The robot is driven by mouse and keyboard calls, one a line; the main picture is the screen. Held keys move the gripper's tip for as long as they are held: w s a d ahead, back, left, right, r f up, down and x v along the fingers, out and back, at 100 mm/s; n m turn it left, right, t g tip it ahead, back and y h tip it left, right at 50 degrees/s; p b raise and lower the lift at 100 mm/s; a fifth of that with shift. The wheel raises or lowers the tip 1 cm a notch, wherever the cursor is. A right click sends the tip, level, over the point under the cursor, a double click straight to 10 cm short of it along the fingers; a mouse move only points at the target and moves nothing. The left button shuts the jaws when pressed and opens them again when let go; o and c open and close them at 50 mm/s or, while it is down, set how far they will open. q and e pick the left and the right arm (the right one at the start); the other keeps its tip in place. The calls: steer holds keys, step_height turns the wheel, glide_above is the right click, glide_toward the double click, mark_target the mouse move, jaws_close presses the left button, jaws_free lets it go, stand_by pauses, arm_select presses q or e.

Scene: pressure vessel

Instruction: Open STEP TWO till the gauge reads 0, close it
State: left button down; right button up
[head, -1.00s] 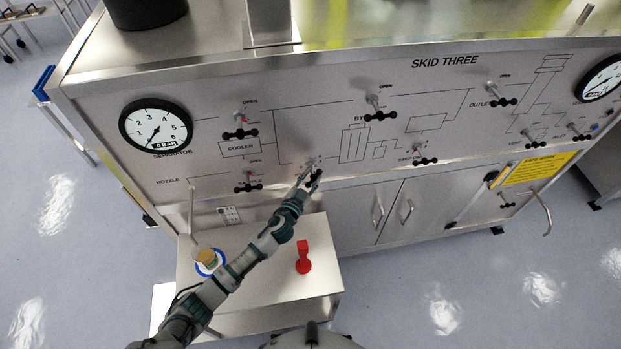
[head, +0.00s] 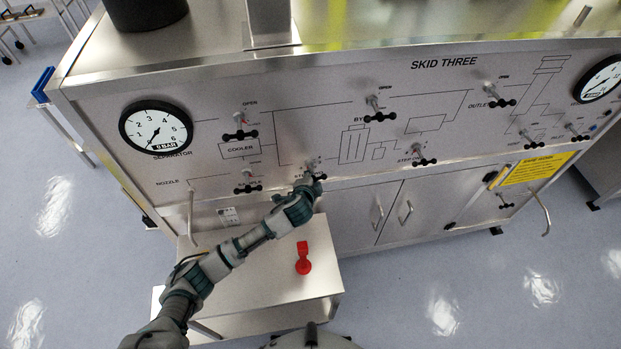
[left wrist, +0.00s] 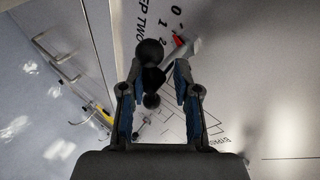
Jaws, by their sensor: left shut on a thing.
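The STEP TWO valve has a black knobbed handle (head: 321,177) low in the middle of the panel. The left wrist view shows its round black knobs (left wrist: 150,52), a red pointer (left wrist: 179,40) and a scale with 0, 1 and 2 beside the partly cut label. My left gripper (head: 313,182) is at this valve, its fingers (left wrist: 157,92) on either side of the handle and shut on it. My right gripper is out of view.
Other black-handled valves surround it, including COOLER's upper valve (head: 239,135), a lower left valve (head: 248,188) and another STEP valve (head: 424,161). A second gauge (head: 600,78) is cut by the right edge. A red object (head: 303,259) stands on the side table (head: 270,287).

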arm_select(q)
steer(key=shift+w+d+r+m+y, duration=0.15)
steer(key=shift+r+m+y, duration=0.15)
steer(key=shift+m+y, duration=0.35)
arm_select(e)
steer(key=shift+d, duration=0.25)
arm_select(q)
steer(key=shift+f, duration=0.1)
steer(key=c, duration=0.8)
jaws_free()
steer(key=shift+g, duration=0.3)
steer(key=shift+w+d+f, duration=0.15)
steer(key=shift+d+f, duration=0.05)
steer(key=shift+f, duration=0.05)
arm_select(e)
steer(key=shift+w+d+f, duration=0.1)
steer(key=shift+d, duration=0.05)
arm_select(q)
steer(key=d+v, duration=0.1)
steer(key=v, duration=1)
steer(key=shift+s+a+r, duration=0.25)
steer(key=shift+s+a, duration=0.1)
